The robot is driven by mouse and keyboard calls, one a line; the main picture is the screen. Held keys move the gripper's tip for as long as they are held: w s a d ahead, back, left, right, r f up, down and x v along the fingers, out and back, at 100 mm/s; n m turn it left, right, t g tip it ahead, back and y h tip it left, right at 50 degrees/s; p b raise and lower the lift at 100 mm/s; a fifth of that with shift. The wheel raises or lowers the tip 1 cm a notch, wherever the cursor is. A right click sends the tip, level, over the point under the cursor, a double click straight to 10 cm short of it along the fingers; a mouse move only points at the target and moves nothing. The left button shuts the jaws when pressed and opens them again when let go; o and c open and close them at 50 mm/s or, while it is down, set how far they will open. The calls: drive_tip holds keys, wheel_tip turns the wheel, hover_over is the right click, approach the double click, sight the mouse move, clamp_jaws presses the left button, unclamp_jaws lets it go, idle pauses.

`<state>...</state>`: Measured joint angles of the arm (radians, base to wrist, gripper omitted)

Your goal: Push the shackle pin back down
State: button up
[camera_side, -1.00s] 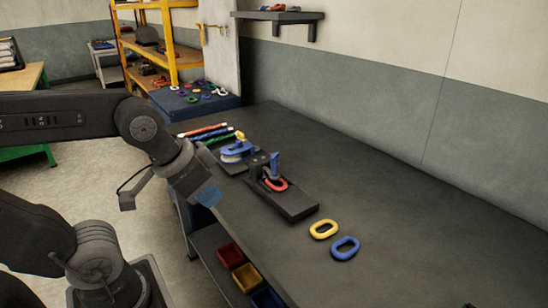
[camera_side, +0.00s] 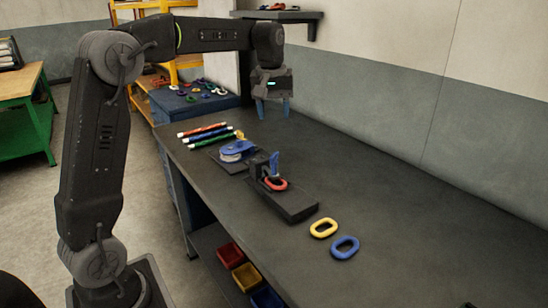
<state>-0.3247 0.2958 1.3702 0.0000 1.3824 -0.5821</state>
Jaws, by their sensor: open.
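A dark fixture (camera_side: 292,204) lies on the bench with an upright black bracket at its far end. A blue upright part (camera_side: 275,163), which may be the shackle pin, stands at that bracket above a red ring (camera_side: 276,184). I cannot tell how deep the pin sits. My gripper (camera_side: 272,112) is open and empty, pointing down. It is well above the bench, above and behind the fixture in the picture, and touches nothing.
A blue clamp-like device (camera_side: 238,150) on a dark plate is left of the fixture. Several coloured rods (camera_side: 205,132) lie behind it. A yellow ring (camera_side: 323,228) and a blue ring (camera_side: 345,247) lie in front.

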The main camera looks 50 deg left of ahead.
sight(274, 154)
drive_tip(key=w+a+f+n+g, duration=0.1)
drive_tip(key=w+a+f+n, duration=0.1)
drive_tip(key=w+a+f, duration=0.3)
drive_tip(key=f, duration=0.8)
drive_tip(key=s+f, duration=0.1)
drive_tip(key=f, duration=0.3)
drive_tip(key=shift+a+f, duration=0.1)
drive_tip(key=shift+a, duration=0.15)
clamp_jaws()
